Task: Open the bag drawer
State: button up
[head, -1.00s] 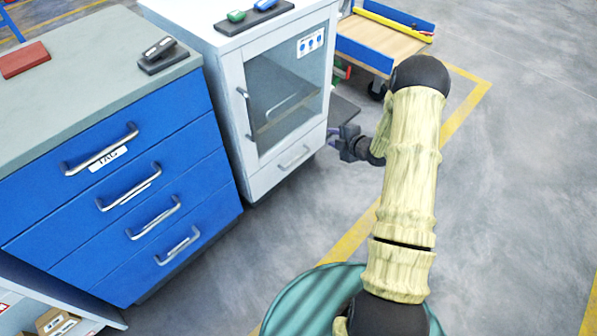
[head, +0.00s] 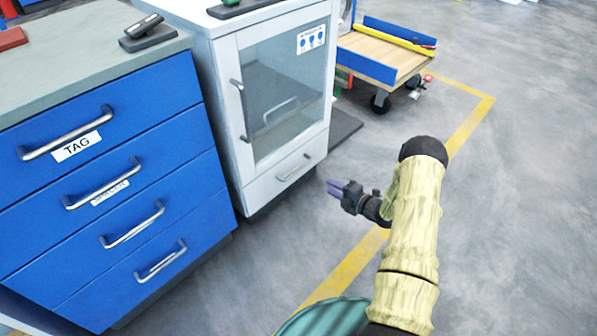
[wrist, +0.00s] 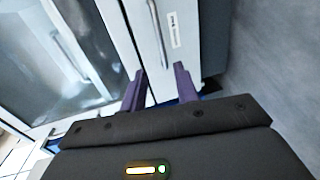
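The white cabinet has a shallow bottom drawer (head: 298,172) with a bar handle (head: 295,168). It is shut. In the wrist view its front shows a bar handle (wrist: 158,32) and a small label (wrist: 173,30) that I cannot read. My gripper (head: 331,188) is open and empty, with its purple fingers apart, just right of the drawer and pointing left towards the cabinet. In the wrist view the handle lies ahead of the gap between the fingertips (wrist: 160,80), not between them. No drawer label reading "bag" is legible.
A blue drawer unit (head: 215,212) stands at the left; its top drawer is labelled TAG (head: 78,146) and all its drawers are shut. The cabinet's glass door (head: 285,95) is closed above the drawer. A wooden cart (head: 375,58) stands behind. Floor to the right is clear.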

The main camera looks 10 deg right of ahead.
aim_at(298, 169)
jog(key=b+x, duration=0.8)
jog(key=x, duration=0.8)
jog(key=shift+w+a+f+b, duration=0.2)
jog(key=shift+w+f+b, duration=0.05)
jog(key=shift+b, duration=0.15)
jog(key=shift+w+a+r, duration=0.1)
jog(key=shift+w+a, duration=0.1)
jog(key=shift+w, duration=0.1)
grip_shut()
